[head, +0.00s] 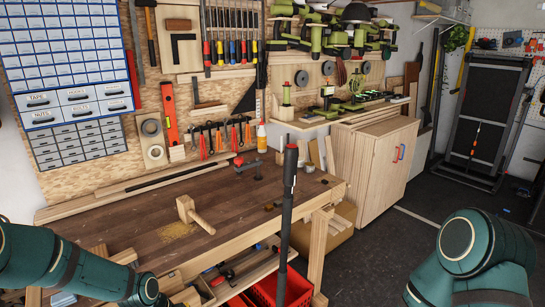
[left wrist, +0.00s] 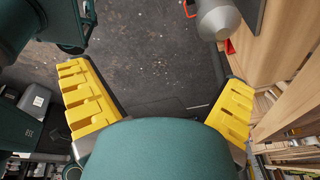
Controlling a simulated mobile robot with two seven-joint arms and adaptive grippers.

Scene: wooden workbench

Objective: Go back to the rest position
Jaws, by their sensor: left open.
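My left gripper (left wrist: 158,85) shows in the left wrist view with its two yellow ridged fingers spread wide. Nothing is between them, and dark floor shows beyond. In the head view my left arm comes in at the lower left, in front of the wooden workbench (head: 130,232); its gripper cannot be made out there. My right arm shows only as a rounded teal joint at the lower right of the head view. My right gripper is outside both views.
A red crate (head: 280,288) sits below. A wooden cabinet (head: 370,172) stands behind. Dark floor (head: 385,255) is open at right.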

